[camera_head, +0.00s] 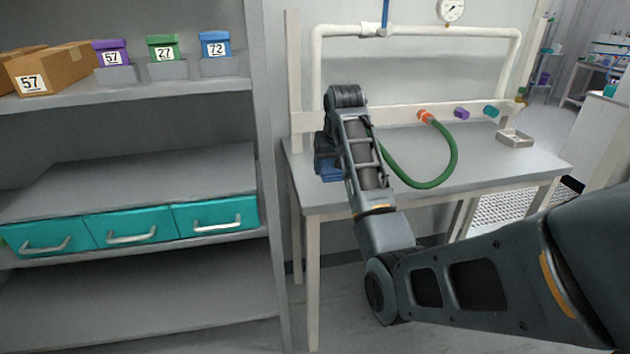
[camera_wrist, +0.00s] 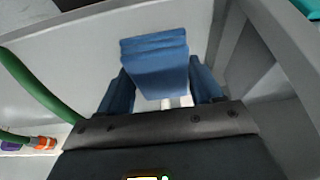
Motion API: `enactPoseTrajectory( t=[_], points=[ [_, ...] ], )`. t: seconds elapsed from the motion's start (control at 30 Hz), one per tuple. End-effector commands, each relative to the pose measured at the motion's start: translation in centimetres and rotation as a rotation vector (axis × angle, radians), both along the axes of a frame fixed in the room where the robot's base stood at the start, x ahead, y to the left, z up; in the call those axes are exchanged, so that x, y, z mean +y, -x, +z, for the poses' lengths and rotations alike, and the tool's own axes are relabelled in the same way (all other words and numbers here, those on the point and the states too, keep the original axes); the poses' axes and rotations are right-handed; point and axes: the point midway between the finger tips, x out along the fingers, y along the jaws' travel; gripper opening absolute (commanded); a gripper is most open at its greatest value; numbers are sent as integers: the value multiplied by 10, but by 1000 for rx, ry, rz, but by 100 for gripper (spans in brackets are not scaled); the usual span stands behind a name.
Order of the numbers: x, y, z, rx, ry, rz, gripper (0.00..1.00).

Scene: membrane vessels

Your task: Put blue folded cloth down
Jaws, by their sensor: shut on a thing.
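The blue folded cloth (camera_wrist: 155,62) sits between the blue fingers of my gripper (camera_wrist: 160,78) in the wrist view, its folded layers facing the camera. My gripper is shut on it. In the head view my gripper is at the left end of the grey worktable (camera_head: 480,165), mostly hidden behind my arm. Only a small patch of blue shows there, low over the tabletop, and I cannot tell cloth from finger in it. Whether the cloth touches the table is not clear.
A green hose (camera_head: 448,165) loops over the table from an orange fitting (camera_head: 425,116). A small metal tray (camera_head: 515,139) sits at the right end. A shelf unit (camera_head: 150,95) with boxes and teal drawers (camera_head: 135,228) stands left. The table's right half is mostly clear.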

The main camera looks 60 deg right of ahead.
Motion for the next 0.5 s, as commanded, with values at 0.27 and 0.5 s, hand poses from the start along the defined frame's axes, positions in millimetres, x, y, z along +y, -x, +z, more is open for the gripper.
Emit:
enactPoseTrajectory(
  t=[0.27,0.5],
  points=[
    [-14,-46,-28,0,0,1,41],
    [-16,-53,-42,1,-2,0,41]
  ],
)
